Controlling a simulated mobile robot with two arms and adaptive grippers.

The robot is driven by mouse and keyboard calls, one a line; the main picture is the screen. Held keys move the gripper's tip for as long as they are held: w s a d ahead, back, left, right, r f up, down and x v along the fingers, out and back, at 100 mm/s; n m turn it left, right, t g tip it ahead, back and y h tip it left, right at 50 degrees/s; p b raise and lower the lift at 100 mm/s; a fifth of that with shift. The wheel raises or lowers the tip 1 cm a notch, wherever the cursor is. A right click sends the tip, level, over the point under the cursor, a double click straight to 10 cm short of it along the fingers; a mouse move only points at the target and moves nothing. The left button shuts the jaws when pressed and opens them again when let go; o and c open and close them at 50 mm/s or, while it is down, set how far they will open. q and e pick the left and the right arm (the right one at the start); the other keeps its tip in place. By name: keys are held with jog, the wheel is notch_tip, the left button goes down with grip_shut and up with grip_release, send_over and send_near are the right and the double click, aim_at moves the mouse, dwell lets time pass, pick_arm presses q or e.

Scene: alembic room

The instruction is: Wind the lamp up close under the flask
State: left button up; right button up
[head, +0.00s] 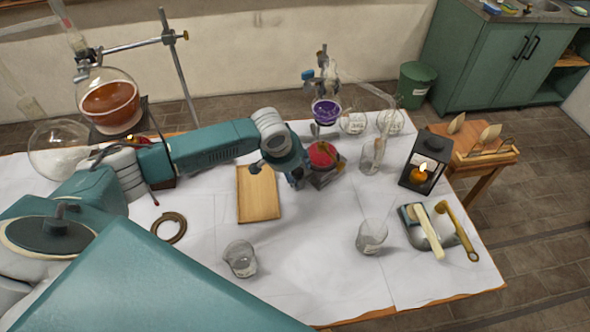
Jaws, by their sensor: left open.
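A round flask with purple liquid (326,110) hangs in a clamp at the back middle of the table. Below it and slightly nearer is a round red object (322,154), probably the lamp, on a dark stand. A gap shows between it and the flask; no flame can be made out on it. My left arm reaches across from the left. Its gripper (297,178) is open, pointing down just left of the dark stand. The fingers are small and partly hidden by the wrist, so I cannot tell whether they touch the stand. My right gripper is not in view.
A flask of orange-brown liquid (110,103) stands at the left behind my arm. A wooden board (258,195) lies near my gripper. Glass beakers (240,258) (371,237) stand in front. A lit black lantern (423,165) stands at right.

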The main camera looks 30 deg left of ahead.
pick_arm(q)
jog(key=c, duration=1.1)
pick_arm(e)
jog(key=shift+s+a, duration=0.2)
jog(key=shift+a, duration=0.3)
